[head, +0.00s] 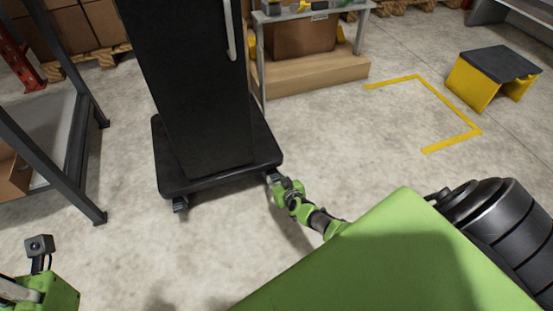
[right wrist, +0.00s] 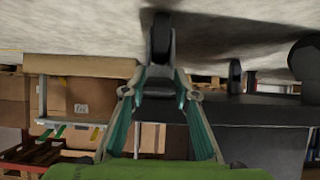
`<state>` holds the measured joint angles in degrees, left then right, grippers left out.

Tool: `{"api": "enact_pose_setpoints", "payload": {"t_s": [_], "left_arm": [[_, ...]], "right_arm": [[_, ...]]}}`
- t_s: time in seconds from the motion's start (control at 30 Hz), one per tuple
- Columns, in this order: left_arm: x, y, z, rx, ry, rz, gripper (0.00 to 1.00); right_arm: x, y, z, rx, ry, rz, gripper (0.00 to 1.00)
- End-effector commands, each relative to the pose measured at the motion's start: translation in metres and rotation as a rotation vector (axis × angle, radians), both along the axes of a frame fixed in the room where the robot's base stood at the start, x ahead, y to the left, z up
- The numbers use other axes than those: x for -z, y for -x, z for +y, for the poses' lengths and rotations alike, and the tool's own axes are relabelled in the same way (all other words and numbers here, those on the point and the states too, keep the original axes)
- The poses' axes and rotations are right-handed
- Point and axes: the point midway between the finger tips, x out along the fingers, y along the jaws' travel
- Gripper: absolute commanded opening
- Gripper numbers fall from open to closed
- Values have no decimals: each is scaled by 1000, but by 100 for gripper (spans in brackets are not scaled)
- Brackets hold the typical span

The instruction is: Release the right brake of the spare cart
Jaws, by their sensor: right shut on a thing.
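The spare cart (head: 215,165) is a tall black cabinet on a flat black base, with a pale upright handle (head: 229,30). My right gripper (head: 271,178) is low at the base's near right corner. In the right wrist view, which looks upside down, its fingers (right wrist: 160,76) are closed together at a dark caster wheel (right wrist: 161,35). They are shut on the right brake there; the brake itself is mostly hidden between the fingertips. A second caster (right wrist: 235,75) shows to the right. Only part of my left arm shows at the lower left; its fingers are out of view.
A dark metal rack (head: 75,150) stands left of the cart. A workbench (head: 315,12) with a box is behind it. A yellow step stool (head: 493,72) and yellow floor markings (head: 450,110) are at the right. The concrete floor in front is clear.

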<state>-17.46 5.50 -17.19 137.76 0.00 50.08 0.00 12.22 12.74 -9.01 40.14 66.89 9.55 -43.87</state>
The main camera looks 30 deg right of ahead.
Motion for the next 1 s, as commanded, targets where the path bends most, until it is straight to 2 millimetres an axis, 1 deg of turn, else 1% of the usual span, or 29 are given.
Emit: {"api": "enact_pose_setpoints", "payload": {"t_s": [0.07,0.67,0.7,0.73,0.77,1.0], "left_arm": [[0,1,0,1,0,16,0],[2,2,1,1,2,26,0],[2,2,1,2,2,27,0],[2,2,1,2,2,27,0],[2,2,1,2,2,27,0],[2,2,1,2,2,27,0]], "right_arm": [[-3,-1,1,-1,-2,11,0],[-1,-1,1,-2,-7,26,0],[-1,-1,1,-2,-7,26,35],[-1,-1,1,-2,-7,26,43],[-1,-1,1,-2,-7,26,44],[-1,-1,0,-1,-7,25,44]]}}
